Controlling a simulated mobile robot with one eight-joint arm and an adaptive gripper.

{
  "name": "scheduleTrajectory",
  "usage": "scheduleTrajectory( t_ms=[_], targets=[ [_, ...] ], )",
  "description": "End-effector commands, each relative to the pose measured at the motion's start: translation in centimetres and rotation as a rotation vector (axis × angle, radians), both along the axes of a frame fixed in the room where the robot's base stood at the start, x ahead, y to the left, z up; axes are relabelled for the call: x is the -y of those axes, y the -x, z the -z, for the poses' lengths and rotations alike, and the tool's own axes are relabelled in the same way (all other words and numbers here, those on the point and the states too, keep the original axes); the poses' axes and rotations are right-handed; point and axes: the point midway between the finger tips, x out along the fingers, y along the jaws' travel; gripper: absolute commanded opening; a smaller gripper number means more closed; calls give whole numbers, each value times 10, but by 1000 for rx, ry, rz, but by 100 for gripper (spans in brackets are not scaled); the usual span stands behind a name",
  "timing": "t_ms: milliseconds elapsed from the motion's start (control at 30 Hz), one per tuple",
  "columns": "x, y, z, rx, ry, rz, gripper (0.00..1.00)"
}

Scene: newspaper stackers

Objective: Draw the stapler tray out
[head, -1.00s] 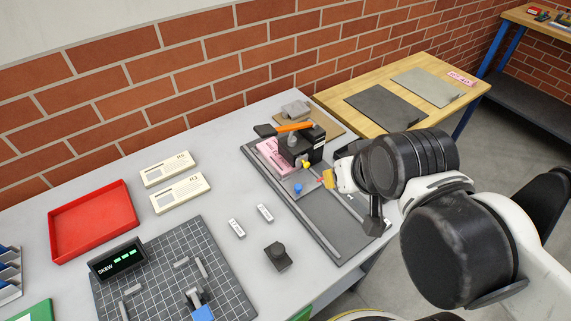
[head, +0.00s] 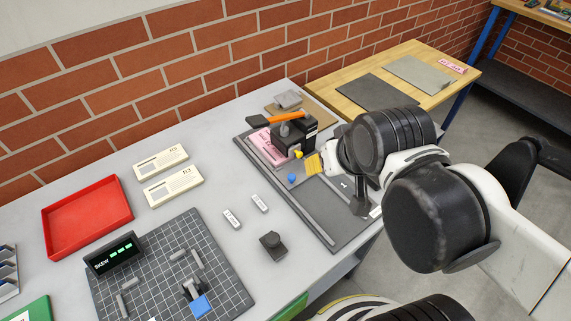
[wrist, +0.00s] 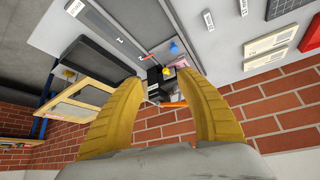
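The stapler (head: 296,134), a black block with an orange lever (head: 286,117), stands on a dark railed base (head: 337,222) at the table's right end. Pink paper (head: 264,147) lies at its left. The stapler tray's outline is not clear.
A red tray (head: 47,228), two cream cards (head: 174,190), two small labelled blocks (head: 232,219), a black knob block (head: 272,246) and a gridded mat (head: 228,283) lie to the left. A wooden table (head: 434,107) stands behind. Bare grey tabletop lies between the cards and the base.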

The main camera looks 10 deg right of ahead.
Motion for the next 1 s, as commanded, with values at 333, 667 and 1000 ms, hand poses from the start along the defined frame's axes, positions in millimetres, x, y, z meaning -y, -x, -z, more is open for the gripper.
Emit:
scheduleTrajectory(
  t_ms=[333, 667, 1000],
  targets=[
    [-31, -54, 39, -149, -1, -7, 42],
    [-41, -69, 71, -200, 4, -1, 42],
    [-42, -93, 133, -199, 4, -1, 42]
  ],
)
